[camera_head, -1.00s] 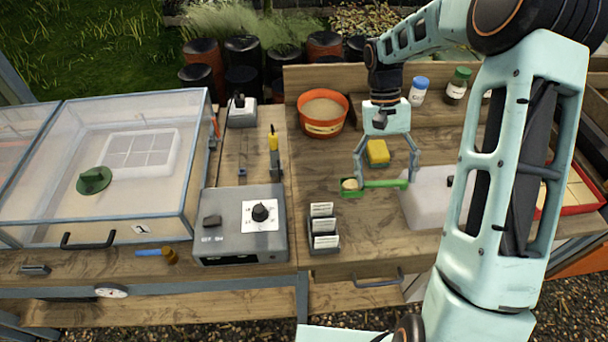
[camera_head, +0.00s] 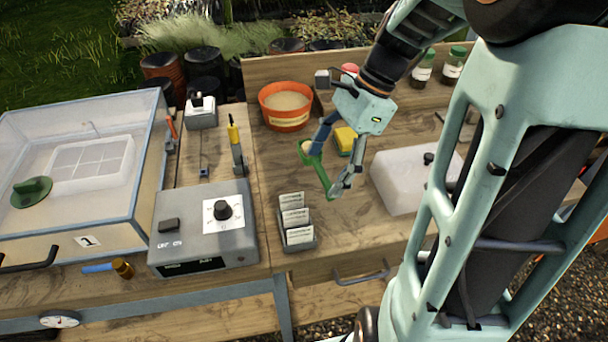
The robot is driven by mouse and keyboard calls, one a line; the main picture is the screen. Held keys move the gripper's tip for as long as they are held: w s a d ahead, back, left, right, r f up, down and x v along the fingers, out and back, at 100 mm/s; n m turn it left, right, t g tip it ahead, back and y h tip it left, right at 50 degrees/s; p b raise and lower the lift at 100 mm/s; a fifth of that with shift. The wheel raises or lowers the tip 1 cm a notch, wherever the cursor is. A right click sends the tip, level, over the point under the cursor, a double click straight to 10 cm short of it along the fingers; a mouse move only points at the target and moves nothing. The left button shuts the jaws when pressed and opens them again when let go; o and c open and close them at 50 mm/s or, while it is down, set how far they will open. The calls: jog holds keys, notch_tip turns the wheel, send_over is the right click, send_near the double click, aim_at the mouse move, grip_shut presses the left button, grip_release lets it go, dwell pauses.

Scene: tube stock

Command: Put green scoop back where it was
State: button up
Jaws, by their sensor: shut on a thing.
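The green scoop (camera_head: 322,172) is held by my gripper (camera_head: 325,173) above the wooden bench. Its cup end, with something pale tan in it, points up and to the left, and its handle slants down to the right. My gripper's fingers are shut on it, one near the cup and one near the handle end. The exact contact is too small to tell. No holder or mark that is clearly the scoop's own place can be made out.
An orange pot (camera_head: 287,112) of tan material stands behind, with a yellow sponge-like block (camera_head: 345,141) nearby. A label rack (camera_head: 297,236) stands in front. A whitish lidded box (camera_head: 405,180) is to the right, a grey control box (camera_head: 203,240) left. Bare bench lies between.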

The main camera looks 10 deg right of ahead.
jog(key=shift+r+m+t, duration=0.1)
jog(key=shift+m+t, duration=0.2)
jog(key=shift+m, duration=0.3)
jog(key=shift+w, duration=0.4)
jog(key=w+f, duration=0.1)
jog(key=w, duration=0.1)
jog(key=w+f, duration=0.1)
jog(key=w, duration=0.2)
jog(key=w+f, duration=0.1)
jog(key=w, duration=0.1)
jog(key=shift+w+f, duration=0.4)
jog(key=w+f, duration=0.4)
jog(key=shift+w+f, duration=0.15)
jog(key=shift+f, duration=0.25)
jog(key=shift+w+f, duration=0.45)
jog(key=shift+f, duration=0.1)
jog(key=shift+w+f, duration=0.1)
jog(key=shift+f, duration=1.5)
